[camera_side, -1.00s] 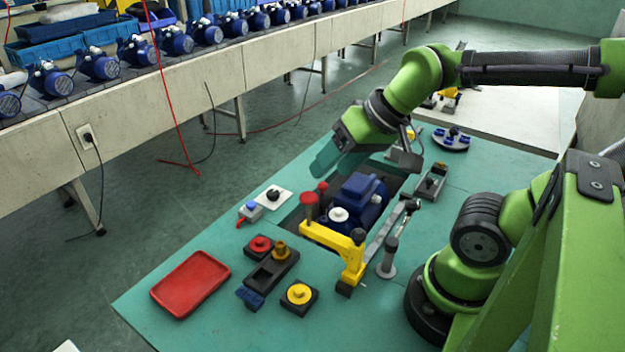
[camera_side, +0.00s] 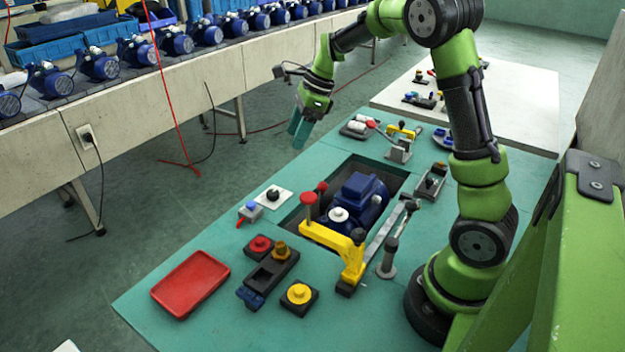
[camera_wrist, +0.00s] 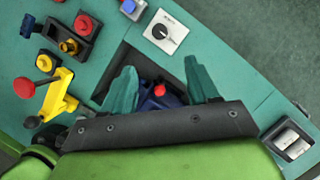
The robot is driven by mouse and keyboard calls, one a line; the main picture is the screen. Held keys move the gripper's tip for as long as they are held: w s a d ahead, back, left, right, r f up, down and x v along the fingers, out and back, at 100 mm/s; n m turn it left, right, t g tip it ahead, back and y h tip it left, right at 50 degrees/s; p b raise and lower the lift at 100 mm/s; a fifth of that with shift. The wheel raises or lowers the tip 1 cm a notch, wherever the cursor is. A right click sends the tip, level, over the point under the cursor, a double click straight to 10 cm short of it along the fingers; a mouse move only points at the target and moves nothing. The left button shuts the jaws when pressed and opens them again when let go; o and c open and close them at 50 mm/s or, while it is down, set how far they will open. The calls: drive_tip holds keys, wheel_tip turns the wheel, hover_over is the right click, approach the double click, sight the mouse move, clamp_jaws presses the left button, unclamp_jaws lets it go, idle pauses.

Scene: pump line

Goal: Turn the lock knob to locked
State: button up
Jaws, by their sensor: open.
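A black rotary knob (camera_side: 272,194) sits on a white plate (camera_side: 286,200) on the teal bench, left of the pump recess. In the wrist view, the knob (camera_wrist: 159,31) has a light mark, and the print on its plate is too small to read. I take this as the lock knob. My gripper (camera_side: 299,134) is open and empty, high above the bench's far left edge, well apart from the knob. In the wrist view, its teal fingers (camera_wrist: 160,66) are spread, with the knob beyond their tips.
A blue pump (camera_side: 361,196) sits in the recess beside a yellow clamp (camera_side: 333,242). A small blue-button box (camera_side: 250,209) stands close to the knob plate. A red tray (camera_side: 190,283) and a yellow button (camera_side: 299,294) are nearer the front. The air above the knob is clear.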

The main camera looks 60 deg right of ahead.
sight(273, 192)
drive_tip(key=x, duration=1.6)
drive_tip(key=shift+a+f, duration=0.1)
drive_tip(key=shift+f, duration=0.25)
drive_tip(key=c, duration=1)
